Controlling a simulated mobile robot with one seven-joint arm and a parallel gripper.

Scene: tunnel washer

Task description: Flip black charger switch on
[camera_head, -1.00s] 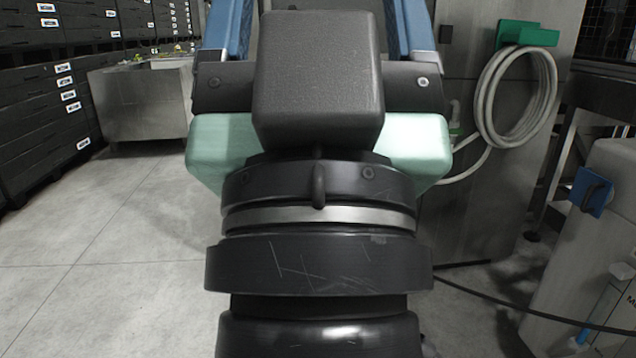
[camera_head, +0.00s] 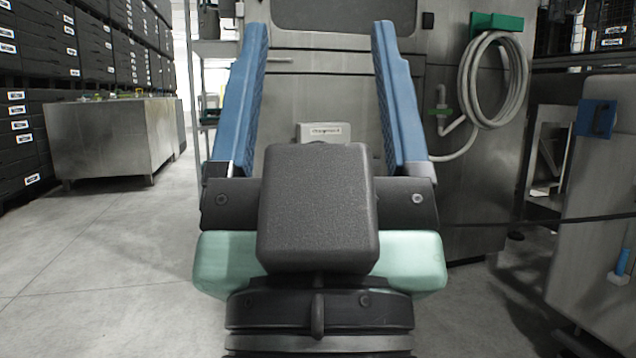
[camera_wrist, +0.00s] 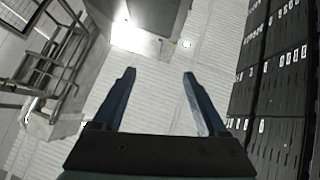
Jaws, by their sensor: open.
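My gripper (camera_head: 320,30) is open and empty, its two blue fingers pointing up and away in the head view. It also shows in the wrist view (camera_wrist: 159,75), with nothing between the fingers. I cannot make out a black charger or its switch in either view. A small pale box with a label (camera_head: 325,131) shows between the fingers in front of a metal machine (camera_head: 340,90); its lower part is hidden behind my wrist. I cannot tell whether it belongs to the charger.
A coiled pale hose (camera_head: 466,95) hangs from a green holder (camera_head: 497,22) at the right. A steel cabinet (camera_head: 590,240) with a blue handle stands nearer right. A metal table (camera_head: 105,140) and stacked black crates (camera_head: 22,140) are at left. The floor (camera_head: 100,250) at left is clear.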

